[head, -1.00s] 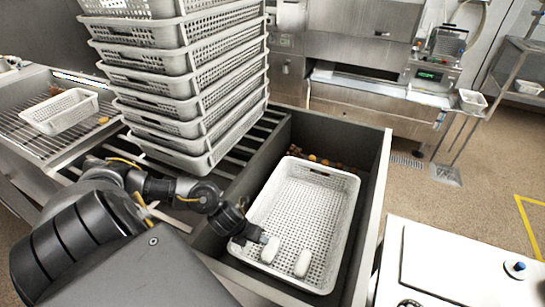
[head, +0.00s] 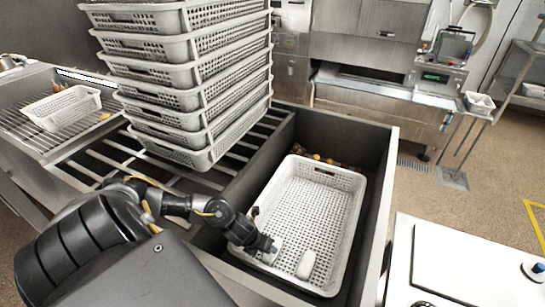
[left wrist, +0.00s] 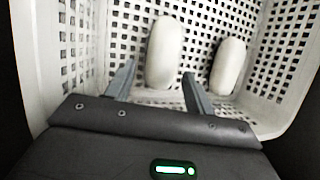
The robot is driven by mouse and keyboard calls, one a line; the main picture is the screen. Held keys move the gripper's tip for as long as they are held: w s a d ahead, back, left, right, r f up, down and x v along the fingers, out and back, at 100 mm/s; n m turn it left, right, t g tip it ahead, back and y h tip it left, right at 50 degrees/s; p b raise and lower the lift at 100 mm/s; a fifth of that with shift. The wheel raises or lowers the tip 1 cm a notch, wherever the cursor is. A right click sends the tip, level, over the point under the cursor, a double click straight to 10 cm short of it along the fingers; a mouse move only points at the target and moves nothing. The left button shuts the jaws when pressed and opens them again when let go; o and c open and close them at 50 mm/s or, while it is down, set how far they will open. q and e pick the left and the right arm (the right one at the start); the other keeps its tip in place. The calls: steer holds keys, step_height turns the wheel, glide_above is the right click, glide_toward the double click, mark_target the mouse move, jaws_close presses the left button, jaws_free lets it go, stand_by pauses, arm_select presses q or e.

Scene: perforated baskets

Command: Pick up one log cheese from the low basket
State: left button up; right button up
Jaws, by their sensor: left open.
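The low basket (head: 338,228) is a white perforated tray set in a grey bin; its wall also shows in the left wrist view (left wrist: 35,45). Two white log cheeses lie on its floor near the front end. One log cheese (left wrist: 164,52) lies just beyond and between my left gripper's fingers in the left wrist view. The other log cheese (head: 306,264) lies to its right, and it also shows in the left wrist view (left wrist: 228,66). My left gripper (head: 270,249) is open, with fingertips (left wrist: 158,72) spread near the first cheese. In the head view the gripper partly hides that cheese.
A tall stack of white perforated baskets (head: 190,75) stands on a slatted rack left of the bin. A small basket (head: 62,106) sits at far left. A white cabinet (head: 460,265) stands at right. The low basket's far half is empty.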

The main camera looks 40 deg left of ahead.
arm_select(q)
steer(key=shift+x, duration=2.65)
steer(key=shift+d+r, duration=0.1)
steer(key=shift+d, duration=0.05)
steer(key=c, duration=0.9)
